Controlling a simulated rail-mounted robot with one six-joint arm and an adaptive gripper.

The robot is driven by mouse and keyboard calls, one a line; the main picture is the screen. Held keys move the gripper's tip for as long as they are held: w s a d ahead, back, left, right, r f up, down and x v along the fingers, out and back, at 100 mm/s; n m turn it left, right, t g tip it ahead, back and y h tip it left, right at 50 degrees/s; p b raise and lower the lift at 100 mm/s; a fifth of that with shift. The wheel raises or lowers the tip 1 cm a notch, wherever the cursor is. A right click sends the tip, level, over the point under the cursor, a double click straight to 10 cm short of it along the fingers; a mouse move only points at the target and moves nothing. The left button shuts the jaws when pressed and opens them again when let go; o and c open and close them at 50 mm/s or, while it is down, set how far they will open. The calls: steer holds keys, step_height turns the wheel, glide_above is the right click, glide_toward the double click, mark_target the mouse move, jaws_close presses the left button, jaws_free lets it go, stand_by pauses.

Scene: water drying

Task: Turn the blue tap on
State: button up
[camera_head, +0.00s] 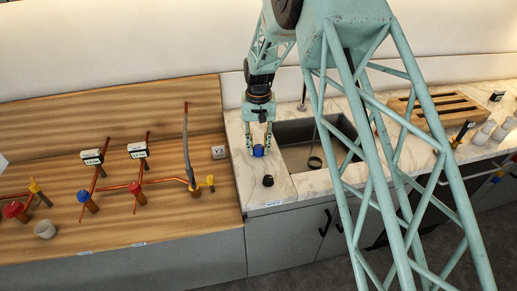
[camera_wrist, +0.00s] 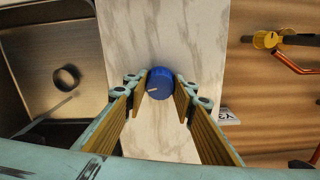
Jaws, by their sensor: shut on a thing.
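The blue tap (camera_head: 258,151) is a small round knob on the marble counter, left of the sink. In the wrist view the blue tap (camera_wrist: 160,80) sits between my fingertips, with a pale mark on its top. My gripper (camera_head: 258,147) points down at it, and its two fingers (camera_wrist: 161,90) are shut on the knob's sides. The knob's lower part and base are partly hidden by the fingers in the head view.
A black knob (camera_head: 268,181) stands on the counter just in front. The sink (camera_head: 300,155) lies to the right. A wooden rack (camera_head: 440,107) is at right.

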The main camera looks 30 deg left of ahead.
mark_target(259, 147)
steer(key=shift+m, duration=1.2)
steer(key=o, duration=0.8)
steer(key=shift+o, duration=0.2)
steer(key=shift+r, duration=0.1)
step_height(259, 147, up, 12)
steer(key=shift+d, duration=0.1)
stand_by(0.5)
